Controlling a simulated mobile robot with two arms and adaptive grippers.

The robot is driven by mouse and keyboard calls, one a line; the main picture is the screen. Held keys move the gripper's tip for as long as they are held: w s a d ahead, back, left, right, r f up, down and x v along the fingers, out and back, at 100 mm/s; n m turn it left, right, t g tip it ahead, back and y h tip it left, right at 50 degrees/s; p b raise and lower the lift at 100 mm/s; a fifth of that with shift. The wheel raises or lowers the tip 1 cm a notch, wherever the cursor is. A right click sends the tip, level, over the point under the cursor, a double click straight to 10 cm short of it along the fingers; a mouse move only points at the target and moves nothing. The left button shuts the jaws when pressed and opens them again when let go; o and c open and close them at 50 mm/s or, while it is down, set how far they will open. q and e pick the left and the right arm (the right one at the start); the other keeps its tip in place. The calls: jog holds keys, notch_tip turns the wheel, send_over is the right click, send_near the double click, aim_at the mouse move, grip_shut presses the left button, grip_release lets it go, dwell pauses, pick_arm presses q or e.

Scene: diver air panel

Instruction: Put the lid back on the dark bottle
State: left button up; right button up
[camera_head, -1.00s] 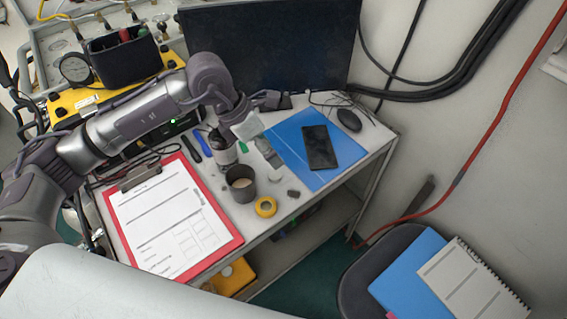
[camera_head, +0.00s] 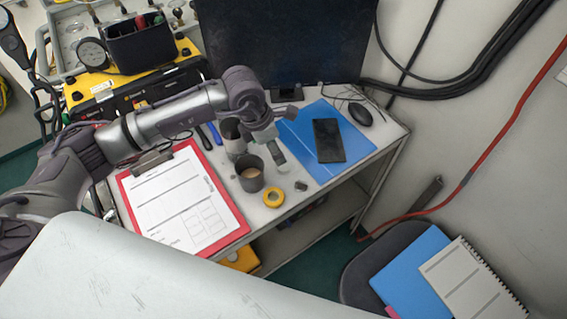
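The dark bottle (camera_head: 235,148) stands upright on the desk, just behind the dark mug; its top is partly hard to make out beside my arm. My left gripper (camera_head: 270,140) reaches in from the left over the desk and points down, just right of the bottle. Its fingers are small and blend with the grey items below, so I cannot tell whether they are open or hold anything. I cannot make out the lid for sure; a small dark piece (camera_head: 301,186) lies on the desk right of the yellow tape roll. My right gripper is out of view.
The mug (camera_head: 250,178) and tape roll (camera_head: 273,197) stand near the front edge. A red clipboard (camera_head: 240,228) lies left, a blue folder (camera_head: 294,132) with a phone (camera_head: 328,141) right. A monitor (camera_head: 285,40) stands behind. A chair (camera_head: 358,270) stands front right.

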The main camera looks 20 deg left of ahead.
aim_at(282, 166)
pick_arm(q)
jog(key=shift+x, duration=1.05)
jog(key=shift+d+f+p, duration=0.15)
jog(key=shift+p, duration=0.2)
jog(key=x, duration=0.1)
jog(key=p+x, duration=0.1)
jog(key=x, duration=0.1)
jog(key=shift+s+d+f+p, duration=0.25)
jog(key=shift+f+p, duration=0.05)
jog(key=shift+p, duration=0.1)
jog(key=shift+w+f, duration=0.15)
jog(key=shift+f, duration=0.45)
jog(key=c, duration=0.8)
